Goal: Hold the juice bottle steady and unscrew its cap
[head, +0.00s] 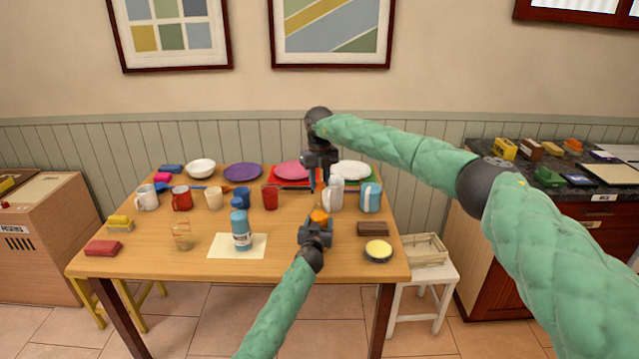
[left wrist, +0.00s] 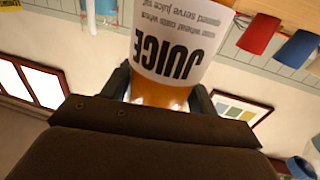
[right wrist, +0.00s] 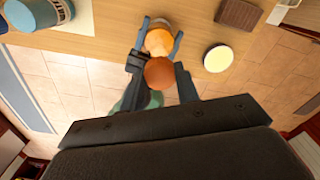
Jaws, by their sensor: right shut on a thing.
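The juice bottle (head: 319,216) stands near the table's front edge, its orange part showing in the head view. My left gripper (head: 316,231) has a finger on each side of it and is shut on it. The left wrist view shows its white "JUICE" label (left wrist: 178,45) upside down and orange juice below. My right gripper (head: 312,187) points down above the bottle. In the right wrist view it is shut on the brown-orange cap (right wrist: 160,74). The bottle's orange top (right wrist: 158,41) shows beyond the cap, which looks apart from it. The head view does not show the cap clearly.
A blue bottle (head: 241,229) on a pale mat stands left of the juice bottle. A round yellow-topped tin (head: 378,250) and a brown block (head: 372,229) lie to the right. Mugs and plates line the back.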

